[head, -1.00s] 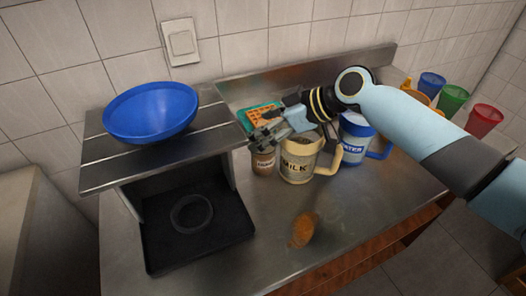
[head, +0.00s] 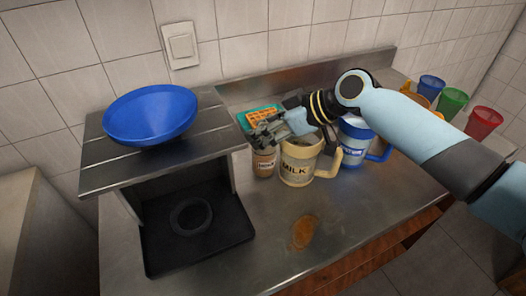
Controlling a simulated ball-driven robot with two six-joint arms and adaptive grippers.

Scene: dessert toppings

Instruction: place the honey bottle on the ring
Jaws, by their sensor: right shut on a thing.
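The honey bottle (head: 264,163), small and brown with a pale label too small to read surely, stands upright on the steel counter, left of the milk mug. My right gripper (head: 257,138) reaches in from the right and is shut on the bottle's top, which its fingers hide. The ring (head: 191,217) is a dark round shape lying on the black tray (head: 225,237), under the raised steel shelf at the left. The ring is empty. My left gripper is not in view.
A cream MILK mug (head: 297,165) and a blue-white WATER jug (head: 354,148) stand right of the bottle. A blue bowl (head: 150,115) sits on the shelf (head: 110,172). An orange-brown patch (head: 304,231) marks the front counter. Coloured cups (head: 452,99) stand at far right.

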